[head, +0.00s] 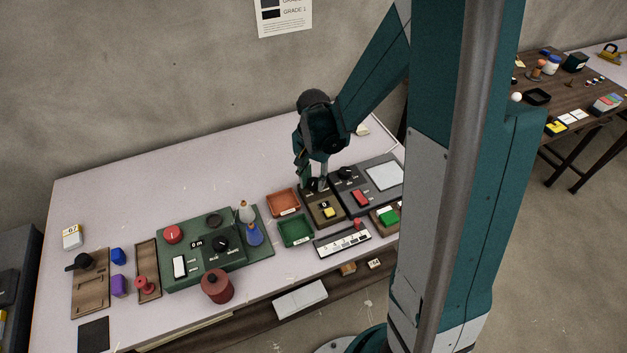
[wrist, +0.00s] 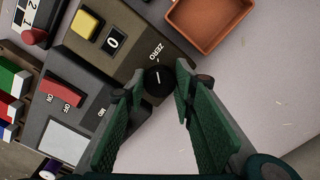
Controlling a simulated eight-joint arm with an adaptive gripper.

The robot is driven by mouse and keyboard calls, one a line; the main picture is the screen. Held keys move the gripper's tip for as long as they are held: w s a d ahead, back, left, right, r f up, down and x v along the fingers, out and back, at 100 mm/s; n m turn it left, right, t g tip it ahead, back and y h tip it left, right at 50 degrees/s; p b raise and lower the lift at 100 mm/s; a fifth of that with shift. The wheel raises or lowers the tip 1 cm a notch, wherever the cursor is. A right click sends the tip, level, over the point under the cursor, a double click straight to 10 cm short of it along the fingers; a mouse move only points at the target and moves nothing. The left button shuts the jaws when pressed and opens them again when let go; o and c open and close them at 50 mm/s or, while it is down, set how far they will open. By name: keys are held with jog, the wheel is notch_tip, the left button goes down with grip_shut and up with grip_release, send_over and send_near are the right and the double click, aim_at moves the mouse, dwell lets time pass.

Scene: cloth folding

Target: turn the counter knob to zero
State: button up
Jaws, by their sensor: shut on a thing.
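The counter is a brown box (wrist: 70,45) with a yellow button (wrist: 85,24), a small display (wrist: 114,41) that reads 0, and a black round knob (wrist: 157,76) with a white line on top, beside the printed word ZERO. In the head view, the counter box (head: 334,219) stands on the table under my arm. My gripper (wrist: 160,86) is shut on the knob, with one green finger on each side of it. In the head view, my gripper (head: 317,184) reaches down at the back of the box; the knob is mostly hidden there.
An orange tray (head: 294,210) and a green tray (head: 283,231) lie left of the counter. A dark panel with a red ON/OFF switch (wrist: 63,92) adjoins it. A green console (head: 180,280) and a maroon pot (head: 217,292) stand farther left.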

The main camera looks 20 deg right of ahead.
aim_at(314, 182)
jog(key=o, duration=0.9)
jog(key=shift+r, duration=0.2)
jog(key=shift+r, duration=5.85)
